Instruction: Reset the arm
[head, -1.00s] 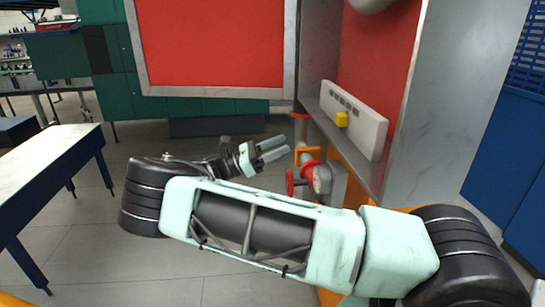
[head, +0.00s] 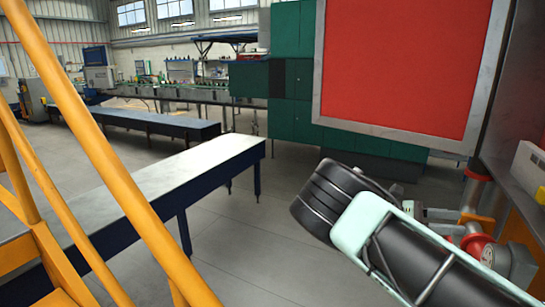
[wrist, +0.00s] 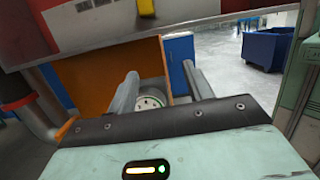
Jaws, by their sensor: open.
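My gripper (wrist: 160,69) shows in the wrist view with its two grey fingers apart and nothing between them. A pale round part (wrist: 150,101) and an orange panel (wrist: 88,77) lie beyond the fingers. In the head view my arm (head: 385,235), mint green and black, reaches in from the lower right. My gripper end is mostly hidden behind the arm there, close to the red valve wheel (head: 476,246).
A long table (head: 205,168) stands left of centre. Orange railings (head: 105,165) cross the near left. A large cabinet with a red panel (head: 400,65) is at right. Open floor (head: 255,235) lies between table and arm. A blue bin (wrist: 267,48) shows in the wrist view.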

